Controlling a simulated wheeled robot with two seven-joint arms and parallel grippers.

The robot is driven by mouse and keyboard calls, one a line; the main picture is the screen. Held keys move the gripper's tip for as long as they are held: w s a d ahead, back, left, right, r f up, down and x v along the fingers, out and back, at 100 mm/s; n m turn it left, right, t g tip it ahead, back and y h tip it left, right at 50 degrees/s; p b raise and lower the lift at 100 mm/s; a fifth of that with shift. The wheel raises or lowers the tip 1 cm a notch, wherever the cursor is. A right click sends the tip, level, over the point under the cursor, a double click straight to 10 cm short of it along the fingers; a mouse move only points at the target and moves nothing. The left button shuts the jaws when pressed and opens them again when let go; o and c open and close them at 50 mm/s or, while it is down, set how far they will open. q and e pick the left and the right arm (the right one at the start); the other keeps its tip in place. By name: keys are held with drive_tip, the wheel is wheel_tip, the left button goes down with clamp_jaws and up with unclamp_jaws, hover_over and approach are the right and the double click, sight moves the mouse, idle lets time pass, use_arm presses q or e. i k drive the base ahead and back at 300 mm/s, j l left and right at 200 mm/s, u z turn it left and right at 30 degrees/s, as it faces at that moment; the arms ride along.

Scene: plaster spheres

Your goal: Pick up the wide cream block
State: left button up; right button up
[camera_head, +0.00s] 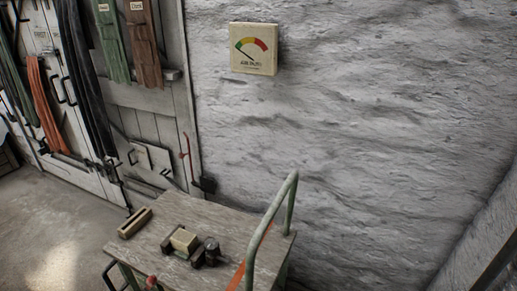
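The cream block (184,240) is on the wooden top of a cart (230,222), near the bottom of the head view. Small dark pieces (198,256) sit close on either side of it; I cannot tell whether they touch it. Neither of my grippers shows in this view.
A long brownish block (135,222) lies at the left of the cart top. A dark round-topped object (211,245) stands just right of the cream block. A green tube handle (270,230) rises at the cart's right. A rough grey wall (350,130) stands behind.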

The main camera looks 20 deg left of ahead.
sight(183, 240)
drive_tip(key=u, duration=1.2)
